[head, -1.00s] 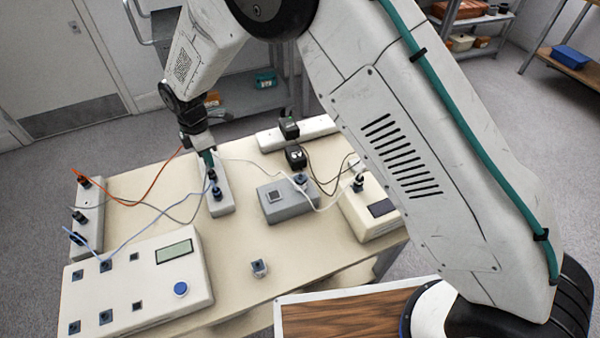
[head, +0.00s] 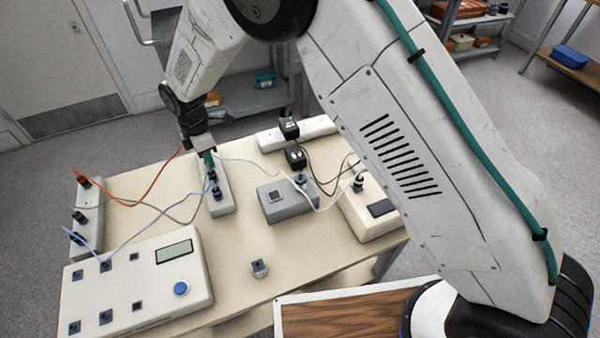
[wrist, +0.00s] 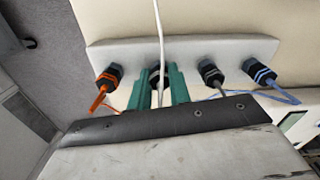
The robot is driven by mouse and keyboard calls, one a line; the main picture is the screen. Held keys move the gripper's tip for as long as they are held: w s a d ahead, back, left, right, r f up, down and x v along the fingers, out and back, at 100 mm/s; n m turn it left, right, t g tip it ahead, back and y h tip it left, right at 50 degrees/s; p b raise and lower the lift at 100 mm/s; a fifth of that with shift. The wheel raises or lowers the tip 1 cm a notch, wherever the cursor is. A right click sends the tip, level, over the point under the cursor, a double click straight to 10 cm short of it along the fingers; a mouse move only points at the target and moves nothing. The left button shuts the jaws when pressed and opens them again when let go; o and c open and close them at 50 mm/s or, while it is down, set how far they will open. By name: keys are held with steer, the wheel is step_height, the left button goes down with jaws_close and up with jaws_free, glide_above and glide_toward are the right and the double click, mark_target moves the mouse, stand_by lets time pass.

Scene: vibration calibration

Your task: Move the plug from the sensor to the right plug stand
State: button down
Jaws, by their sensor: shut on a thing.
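In the wrist view, the two green fingers of my gripper (wrist: 159,98) are closed around a dark plug (wrist: 157,80) with a white cable. It stands in a row on a white plug stand (wrist: 215,50), between an orange-ringed plug (wrist: 108,75) and a grey-cabled plug (wrist: 210,73). A blue-cabled plug (wrist: 262,75) is at the right end. The fingers hide much of the held plug, so I cannot tell how deep it sits. In the head view my gripper (head: 209,163) is low over the right plug stand (head: 222,205). A small grey cube (head: 259,268), possibly the sensor, stands alone with no cable visible.
A left stand (head: 94,222) holds several cabled plugs. A white panel box (head: 150,290) is at the front left. A grey box (head: 272,210) and a cream box (head: 365,225) stand to the right, with a power strip (head: 325,124) behind. Loose cables cross the tabletop.

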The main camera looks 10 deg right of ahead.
stand_by(0.3)
steer(key=c, duration=1.2)
jaws_free()
steer(key=shift+f, duration=0.1)
steer(key=shift+r, duration=2.55)
